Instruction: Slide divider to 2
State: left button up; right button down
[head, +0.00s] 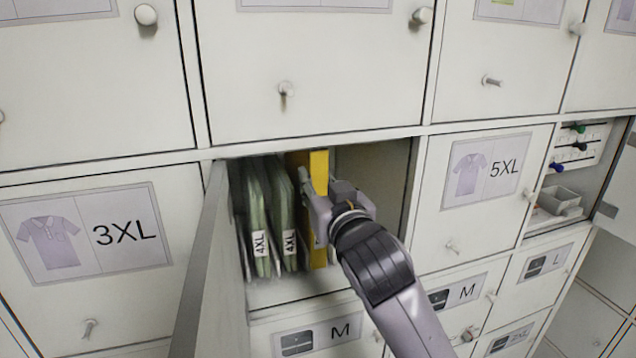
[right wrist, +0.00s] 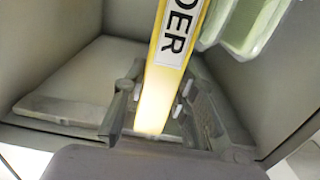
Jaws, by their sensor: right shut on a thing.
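The yellow divider (head: 319,165) stands upright in an open compartment, to the right of several green packs (head: 270,205), two of which show 4XL labels. My right gripper (head: 333,208) is shut on the divider's front edge. In the right wrist view, the divider (right wrist: 168,80) runs between the fingers (right wrist: 158,108), and its white label shows the letters "DER". The green packs (right wrist: 245,22) are on its other side there. No number marks for positions can be made out. My left gripper is not in view.
The compartment (head: 375,165) is empty to the divider's right. Its open door (head: 212,290) stands out at the left. Closed doors surround it, including 3XL (head: 90,235) and 5XL (head: 485,180). Another open compartment (head: 575,185) at the far right holds small items and a grey bin.

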jog(key=shift+s+a+p, duration=0.1)
jog(key=shift+a+p, duration=0.25)
jog(key=c, duration=1.3)
grip_release()
jog(key=v, duration=1.2)
